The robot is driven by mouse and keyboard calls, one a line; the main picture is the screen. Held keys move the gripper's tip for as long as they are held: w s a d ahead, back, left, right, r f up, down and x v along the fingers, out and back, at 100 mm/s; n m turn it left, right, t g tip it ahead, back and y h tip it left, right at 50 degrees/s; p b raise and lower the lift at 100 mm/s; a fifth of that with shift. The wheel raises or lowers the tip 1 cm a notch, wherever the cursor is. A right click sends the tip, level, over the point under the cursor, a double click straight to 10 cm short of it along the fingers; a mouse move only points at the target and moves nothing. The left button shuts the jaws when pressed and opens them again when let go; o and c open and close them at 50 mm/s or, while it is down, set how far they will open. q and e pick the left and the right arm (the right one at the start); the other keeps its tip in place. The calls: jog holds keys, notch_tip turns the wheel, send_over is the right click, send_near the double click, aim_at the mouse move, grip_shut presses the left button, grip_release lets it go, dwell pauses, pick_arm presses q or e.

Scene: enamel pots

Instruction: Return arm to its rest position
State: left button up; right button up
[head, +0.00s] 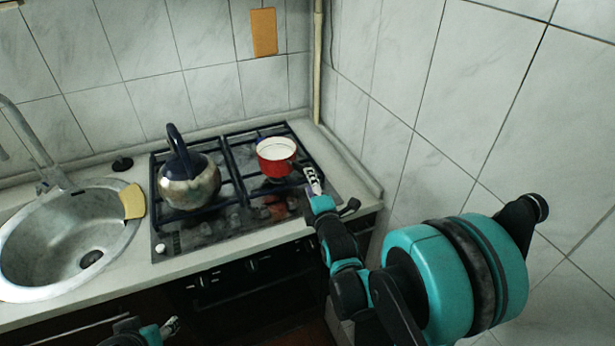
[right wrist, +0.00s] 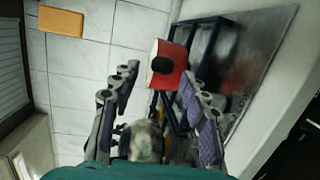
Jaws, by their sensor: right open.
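A red enamel pot (head: 275,160) with a white inside stands upright on the right rear part of the stove. My right gripper (head: 312,180) is just to the right of and in front of it. In the right wrist view the pot (right wrist: 178,68) shows between and beyond the open fingers (right wrist: 158,76), with a dark part facing the camera. The fingers look empty, and I cannot tell the exact gap to the pot. My left gripper (head: 170,327) is low at the bottom edge of the head view, away from the stove; its jaws are too small to read.
A metal kettle (head: 190,182) with a dark blue handle stands on the left of the stove (head: 200,236). A round sink (head: 45,250) with a yellow sponge (head: 132,201) on its rim is further left. The tiled wall (head: 400,130) lies close to my right arm.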

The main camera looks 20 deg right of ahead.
jog(key=s+a+f+m+g+y, duration=0.1)
jog(key=s+a+f+m+g, duration=0.1)
jog(key=s+m, duration=0.6)
jog(key=s+a+f+m+g+y, duration=0.1)
jog(key=s+a+m+g, duration=0.4)
jog(key=s, duration=1.1)
jog(key=f+m+g, duration=0.1)
jog(key=m+g, duration=0.1)
jog(key=m, duration=0.1)
jog(key=shift+s+a+m, duration=0.2)
jog(key=shift+a+m, duration=0.1)
jog(key=shift+m, duration=0.1)
